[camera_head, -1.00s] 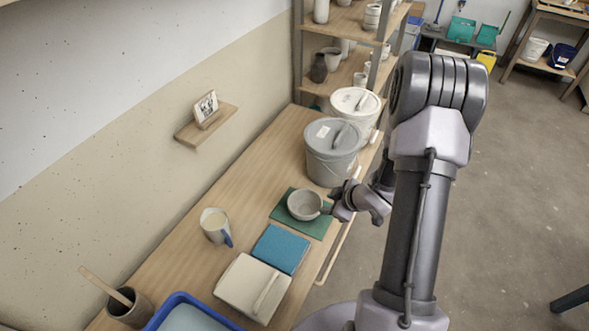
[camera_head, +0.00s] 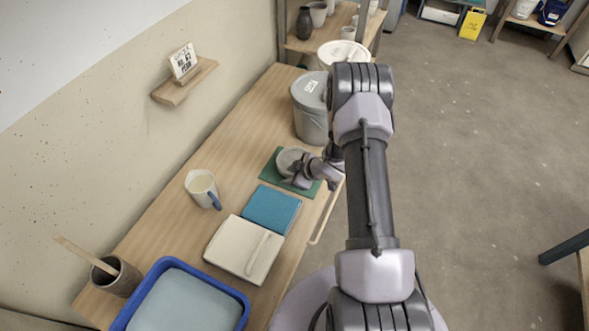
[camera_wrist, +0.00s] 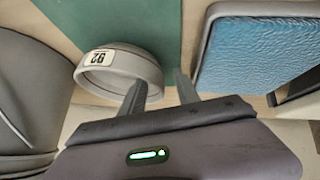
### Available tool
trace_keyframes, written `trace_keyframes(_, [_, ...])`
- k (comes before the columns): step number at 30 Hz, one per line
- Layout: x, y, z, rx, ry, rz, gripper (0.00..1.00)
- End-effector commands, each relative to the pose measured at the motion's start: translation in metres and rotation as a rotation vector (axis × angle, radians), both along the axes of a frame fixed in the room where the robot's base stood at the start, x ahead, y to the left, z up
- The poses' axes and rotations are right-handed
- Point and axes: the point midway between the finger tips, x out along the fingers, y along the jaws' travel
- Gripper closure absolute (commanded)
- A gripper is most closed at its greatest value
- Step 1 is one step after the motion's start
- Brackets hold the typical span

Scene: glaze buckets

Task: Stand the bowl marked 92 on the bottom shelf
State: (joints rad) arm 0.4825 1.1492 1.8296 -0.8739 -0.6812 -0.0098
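The grey bowl marked 92 (camera_wrist: 125,63) is on the green mat (camera_wrist: 160,25) in the wrist view, with its label upside down. The bowl (camera_head: 289,158) also shows on the mat (camera_head: 269,169) in the head view, partly hidden by my gripper (camera_head: 300,178). My gripper (camera_wrist: 163,88) is open in the wrist view, with its two fingers apart. One finger overlaps the bowl's open side and the other stands just beyond its outer wall. I cannot tell whether either finger touches it. The shelf unit (camera_head: 325,45) stands past the far end of the table; its bottom shelf is not clearly seen.
A grey lidded bucket (camera_head: 310,115) stands behind the bowl, with a white one (camera_head: 338,52) beyond. A blue slab (camera_head: 271,208), a cream slab (camera_head: 235,245), a jug (camera_head: 201,186) and a blue tray (camera_head: 243,308) are nearer. Bare tabletop lies left of the mat.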

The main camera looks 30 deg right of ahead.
Motion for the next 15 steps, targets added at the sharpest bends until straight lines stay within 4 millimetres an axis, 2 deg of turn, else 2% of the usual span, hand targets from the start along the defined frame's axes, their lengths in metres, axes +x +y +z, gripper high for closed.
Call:
trace_keyframes(6, [0.0012,0.0001,-0.0001,0.000,0.000,-0.001,0.62])
trace_keyframes(12, [0.0009,0.0002,0.0000,0.001,0.000,-0.001,1.00])
trace_keyframes(15, [0.0009,0.0002,0.0000,0.001,0.000,-0.001,1.00])
